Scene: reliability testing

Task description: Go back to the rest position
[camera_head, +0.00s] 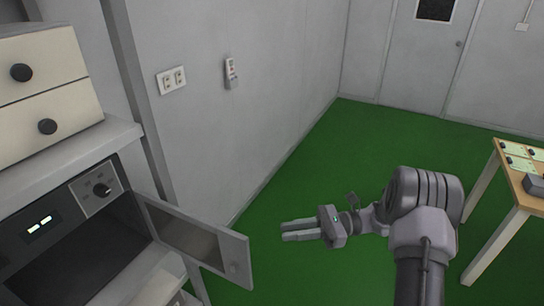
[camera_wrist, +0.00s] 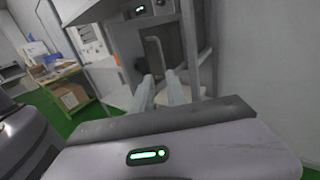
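My gripper (camera_head: 283,232) is held out in front of the open oven door, over the green floor, with its fingers pointing left. In the wrist view its two fingers (camera_wrist: 162,84) stand apart with nothing seen between them, so it is open and empty. The oven (camera_head: 90,250) is at the lower left, with a knob and a lit display. Its door (camera_head: 200,240) hangs open towards my gripper, with a visible gap between them. The oven's inside is dark, and I cannot tell whether anything is in it.
Cream drawers (camera_head: 45,95) with black knobs stand above the oven. A wooden table (camera_head: 510,190) with small items is at the right. The wall (camera_head: 225,130) carries a socket plate and a switch. Green floor (camera_head: 350,150) is clear behind my arm. The wrist view shows a cardboard box (camera_wrist: 70,97) on a shelf.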

